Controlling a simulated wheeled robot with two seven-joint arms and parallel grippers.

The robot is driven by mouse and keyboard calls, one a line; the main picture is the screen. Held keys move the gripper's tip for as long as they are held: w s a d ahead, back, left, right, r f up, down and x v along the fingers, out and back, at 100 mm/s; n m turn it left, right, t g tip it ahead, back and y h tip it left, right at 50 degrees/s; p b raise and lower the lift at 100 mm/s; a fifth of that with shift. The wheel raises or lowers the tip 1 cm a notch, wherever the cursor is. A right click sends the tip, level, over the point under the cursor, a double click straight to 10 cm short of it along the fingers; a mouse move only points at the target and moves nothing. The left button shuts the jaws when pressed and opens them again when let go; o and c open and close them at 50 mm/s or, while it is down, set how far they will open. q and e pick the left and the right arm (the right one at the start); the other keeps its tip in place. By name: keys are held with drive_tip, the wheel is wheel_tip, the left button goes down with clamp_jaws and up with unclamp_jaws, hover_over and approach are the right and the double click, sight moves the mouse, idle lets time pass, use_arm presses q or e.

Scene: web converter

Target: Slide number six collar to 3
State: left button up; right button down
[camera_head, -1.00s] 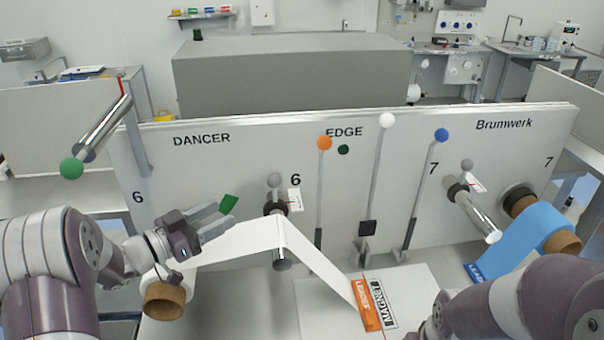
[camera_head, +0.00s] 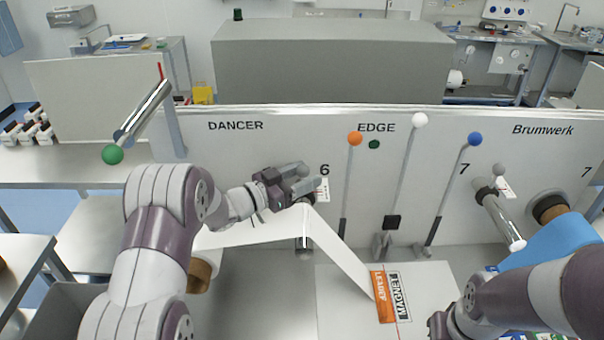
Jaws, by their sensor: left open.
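The number six roller (camera_head: 304,246) sticks out from the white panel below the "6" label, with the white web draped over it. Its dark collar and grey knob are mostly hidden behind my left gripper (camera_head: 311,177). A small white scale tag (camera_head: 322,190) shows just right of the fingertips; its marks are too small to read. My left gripper is open at the collar's place, with its fingers pointing right. I cannot tell whether it touches the knob.
Levers with orange (camera_head: 355,138), white (camera_head: 419,120) and blue (camera_head: 475,139) knobs stand right of the roller. The number seven roller (camera_head: 500,220) and blue web (camera_head: 560,245) are farther right.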

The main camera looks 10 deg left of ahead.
use_arm(q)
drive_tip(key=shift+w+d, duration=0.1)
clamp_jaws()
drive_tip(key=shift+s+d+f+b, duration=0.1)
drive_tip(key=shift+s+f+b, duration=0.05)
drive_tip(key=shift+s+b, duration=0.25)
drive_tip(key=shift+s, duration=0.15)
unclamp_jaws()
drive_tip(key=b+v, duration=0.4)
drive_tip(key=v, duration=0.8)
drive_tip(key=shift+s, duration=0.2)
drive_tip(key=shift+a, duration=0.2)
